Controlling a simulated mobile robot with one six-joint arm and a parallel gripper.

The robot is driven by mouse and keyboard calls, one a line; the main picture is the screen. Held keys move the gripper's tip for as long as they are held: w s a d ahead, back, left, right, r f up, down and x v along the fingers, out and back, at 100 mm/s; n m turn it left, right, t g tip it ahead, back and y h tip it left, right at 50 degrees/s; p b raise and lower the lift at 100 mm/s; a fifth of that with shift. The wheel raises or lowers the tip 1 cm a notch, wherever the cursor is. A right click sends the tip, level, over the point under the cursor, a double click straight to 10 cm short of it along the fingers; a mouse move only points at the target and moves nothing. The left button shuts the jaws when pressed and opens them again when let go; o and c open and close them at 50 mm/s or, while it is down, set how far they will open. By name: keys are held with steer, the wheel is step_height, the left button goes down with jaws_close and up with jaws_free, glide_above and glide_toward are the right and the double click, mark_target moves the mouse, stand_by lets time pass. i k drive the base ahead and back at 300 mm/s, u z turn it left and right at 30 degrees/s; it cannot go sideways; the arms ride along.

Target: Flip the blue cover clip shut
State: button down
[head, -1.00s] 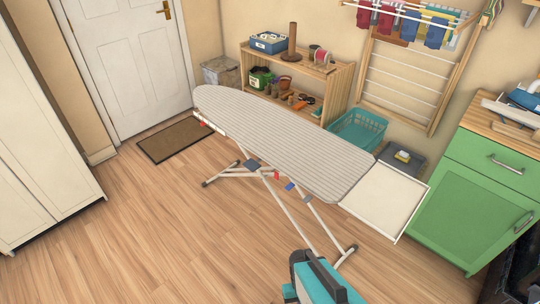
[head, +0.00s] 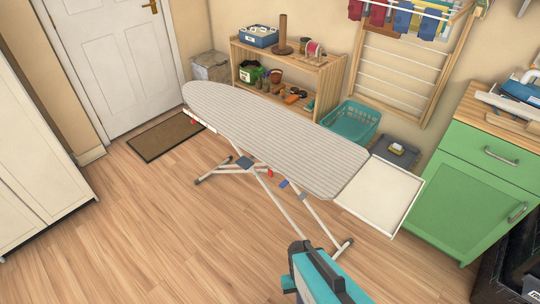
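A small blue piece (head: 284,184) shows under the near side of the ironing board (head: 270,135), beside a small red piece (head: 270,173). It may be the blue cover clip, but it is too small to tell whether it is open or shut. The board stands on white crossed legs and has a striped grey cover. My gripper's fingers do not show. Only a teal and dark grey part of my arm shows at the bottom centre, in front of the board and apart from the blue piece.
A white tray (head: 380,196) extends from the board's right end. A green cabinet (head: 466,182) stands at right. A wooden shelf (head: 330,84), a teal basket (head: 350,123) and a doormat (head: 165,136) lie beyond the board. The wooden floor (head: 140,240) is clear at left.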

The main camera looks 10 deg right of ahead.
mark_target(285, 183)
steer(key=u, duration=0.45)
steer(key=k, duration=1.4)
steer(key=u, duration=0.8)
steer(key=i, duration=1.65)
steer(key=z, duration=0.4)
